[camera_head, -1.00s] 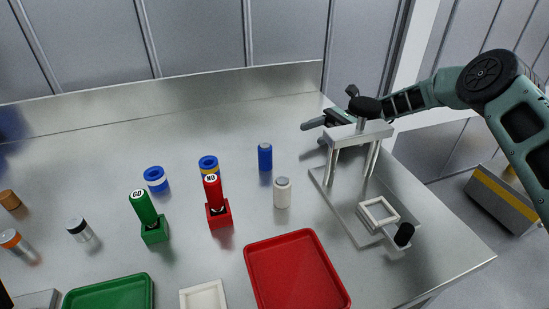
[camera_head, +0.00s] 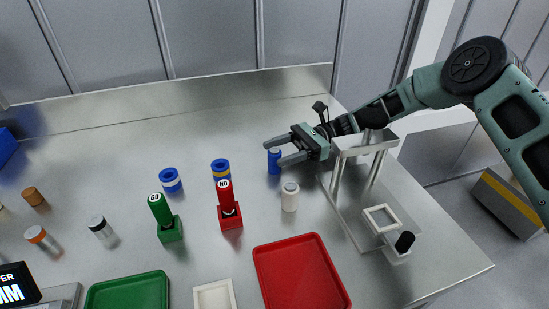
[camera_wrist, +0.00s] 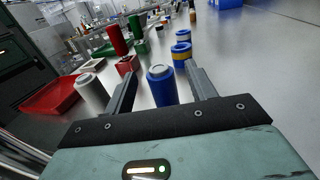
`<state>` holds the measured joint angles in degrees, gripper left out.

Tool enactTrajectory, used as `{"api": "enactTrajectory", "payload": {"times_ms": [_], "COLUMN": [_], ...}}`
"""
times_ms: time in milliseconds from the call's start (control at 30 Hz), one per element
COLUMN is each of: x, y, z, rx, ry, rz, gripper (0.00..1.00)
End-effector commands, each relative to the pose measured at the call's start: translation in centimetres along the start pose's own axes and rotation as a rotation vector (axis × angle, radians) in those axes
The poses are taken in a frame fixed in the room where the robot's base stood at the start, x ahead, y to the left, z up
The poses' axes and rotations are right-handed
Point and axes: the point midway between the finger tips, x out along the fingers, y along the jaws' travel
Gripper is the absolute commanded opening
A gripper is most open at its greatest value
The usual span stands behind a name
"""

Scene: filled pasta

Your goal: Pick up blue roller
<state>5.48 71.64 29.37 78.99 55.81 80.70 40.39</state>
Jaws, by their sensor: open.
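The blue roller (camera_head: 273,161) is a small upright blue cylinder standing on the metal table, right of the middle in the head view. My gripper (camera_head: 272,154) is open, and its two fingers reach in from the right on either side of the roller. In the wrist view the blue roller (camera_wrist: 161,86) stands upright between the fingers of my gripper (camera_wrist: 160,82), with space visible to each side. Whether a finger touches it cannot be told.
A white cylinder (camera_head: 289,197) stands close in front of the roller. The red NO stamp (camera_head: 228,208) and a blue-and-yellow ring stack (camera_head: 221,170) are to the left. A metal press frame (camera_head: 365,143) stands right, under my arm. A red tray (camera_head: 300,275) lies in front.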

Motion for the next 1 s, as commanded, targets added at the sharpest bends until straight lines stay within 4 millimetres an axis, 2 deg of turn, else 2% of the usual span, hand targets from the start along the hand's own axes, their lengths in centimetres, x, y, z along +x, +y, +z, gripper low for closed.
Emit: {"api": "enactTrajectory", "payload": {"times_ms": [67, 200, 467, 600, 633, 667, 1000], "x": [1.4, 3.3, 3.7, 3.7, 3.7, 3.7, 3.6], "y": [0.0, 0.0, 0.0, 0.0, 0.0, 0.0, -0.1], "z": [0.6, 0.5, 0.3, 0.3, 0.3, 0.3, 0.9], "rx": [0.002, 0.002, 0.001, 0.000, 0.000, 0.000, -0.002], "ry": [-0.002, -0.001, -0.001, -0.001, -0.001, -0.001, -0.001], "rz": [0.004, 0.003, 0.000, 0.000, 0.000, 0.000, 0.000], "gripper": [0.56, 0.56, 0.56, 0.17, 0.09, 0.05, 0.05]}}
